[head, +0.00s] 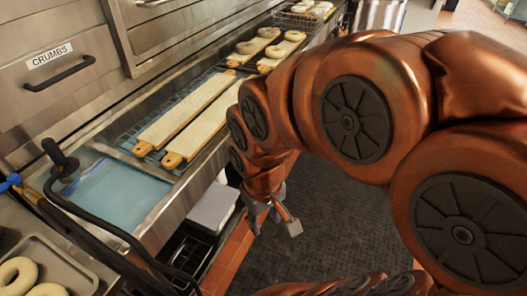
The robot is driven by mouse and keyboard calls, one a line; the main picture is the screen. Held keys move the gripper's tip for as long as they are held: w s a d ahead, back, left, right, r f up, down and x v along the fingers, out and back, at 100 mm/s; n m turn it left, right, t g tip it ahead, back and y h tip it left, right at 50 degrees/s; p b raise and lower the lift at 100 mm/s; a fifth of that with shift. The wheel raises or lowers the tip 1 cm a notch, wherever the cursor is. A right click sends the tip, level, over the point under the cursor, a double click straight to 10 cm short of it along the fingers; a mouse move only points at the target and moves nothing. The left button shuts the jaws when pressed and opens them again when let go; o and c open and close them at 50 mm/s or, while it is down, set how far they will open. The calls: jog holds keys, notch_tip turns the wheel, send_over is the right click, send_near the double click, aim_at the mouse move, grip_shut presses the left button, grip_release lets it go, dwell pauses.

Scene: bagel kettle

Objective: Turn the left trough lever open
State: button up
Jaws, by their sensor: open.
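A long metal trough (166,208) runs from the lower left toward the back, with blue water in its near section. A small blue handle (9,183) shows at the left edge; it looks like a valve lever, but I cannot tell for sure that it is the left trough lever, or how it is set. My gripper (274,222) is open and empty. It points down over the dark floor mat, to the right of the trough's front wall and well apart from the blue handle.
A black hose with a black head (62,163) arches over the trough's near end. Long boards (190,115) lie across the trough; bagels sit on the farther ones. A tray of bagels (66,262) is at lower left. A CRUMBS drawer (60,75) is behind. The floor mat (300,245) is clear.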

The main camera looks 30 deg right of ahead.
jog(key=w+d+f+t+b, duration=0.6)
jog(key=w+d+f+b, duration=0.25)
jog(key=w, duration=0.25)
jog(key=w+d+f+t+b, duration=0.6)
jog(key=w+d+f+b, duration=0.2)
jog(key=w+b, duration=0.25)
jog(key=w+d+f+t+b, duration=0.6)
jog(key=w+d+f+b, duration=0.25)
jog(key=w, duration=0.35)
jog(key=shift+w+f+b, duration=0.1)
jog(key=shift+w+b, duration=0.25)
jog(key=shift+w, duration=3.15)
grip_shut()
